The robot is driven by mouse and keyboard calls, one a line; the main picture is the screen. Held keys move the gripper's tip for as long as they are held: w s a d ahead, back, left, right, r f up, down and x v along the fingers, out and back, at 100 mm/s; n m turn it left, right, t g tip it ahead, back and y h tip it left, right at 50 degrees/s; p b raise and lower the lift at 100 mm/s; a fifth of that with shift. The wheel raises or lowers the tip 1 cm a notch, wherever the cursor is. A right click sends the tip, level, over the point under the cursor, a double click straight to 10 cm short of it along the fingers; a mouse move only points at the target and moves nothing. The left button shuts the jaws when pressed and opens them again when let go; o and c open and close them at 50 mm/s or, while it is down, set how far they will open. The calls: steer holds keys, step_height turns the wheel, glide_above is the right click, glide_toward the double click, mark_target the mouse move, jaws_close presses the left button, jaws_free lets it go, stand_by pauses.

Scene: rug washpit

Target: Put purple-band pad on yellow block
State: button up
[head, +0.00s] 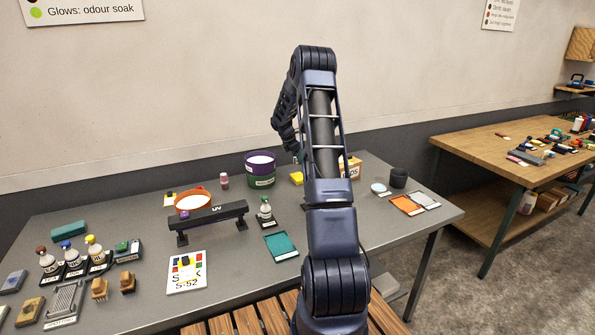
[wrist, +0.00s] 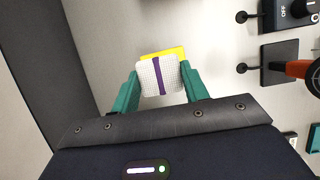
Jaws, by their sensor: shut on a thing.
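The purple-band pad (wrist: 150,76) is white with one purple stripe and shows in the wrist view between the two teal fingers. My gripper (wrist: 160,82) is shut on it. The yellow block (wrist: 165,53) shows partly behind the pad in the wrist view, its upper and right edges visible and the rest covered. I cannot tell whether pad and block touch. In the head view the yellow block (head: 296,178) is on the grey table just left of my arm. My arm hides the gripper and the pad there.
A purple and green tub (head: 261,170) stands left of the block. A box (head: 352,167) is partly hidden behind my arm. A black UV bar (head: 213,214), an orange-rimmed bowl (head: 193,201) and a bottle (head: 265,212) stand further left. A dark cup (head: 398,177) is at right.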

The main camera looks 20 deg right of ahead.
steer(key=shift+f, duration=3.35)
steer(key=shift+f, duration=0.1)
steer(key=o, duration=1)
steer(key=shift+c, duration=0.2)
steer(key=v, duration=1.2)
steer(key=s+a+r+m+t, duration=0.1)
steer(key=s+a+r+m, duration=0.5)
steer(key=s+r, duration=0.7)
steer(key=s+a+r+m+t+y, duration=0.15)
steer(key=s+a+r, duration=0.25)
steer(key=s, duration=0.5)
steer(key=s+a+r+m, duration=0.3)
steer(key=s, duration=0.5)
steer(key=s+a+r+m+t+y, duration=0.1)
steer(key=s+a+r+m, duration=0.25)
steer(key=s, duration=0.55)
steer(key=s+a+f+m+t+y, duration=0.1)
steer(key=s+a+f+m+y, duration=0.1)
steer(key=s, duration=1.1)
steer(key=shift+s+a+f+m, duration=0.35)
steer(key=shift+a+f+m, duration=0.2)
steer(key=shift+a+m, duration=0.55)
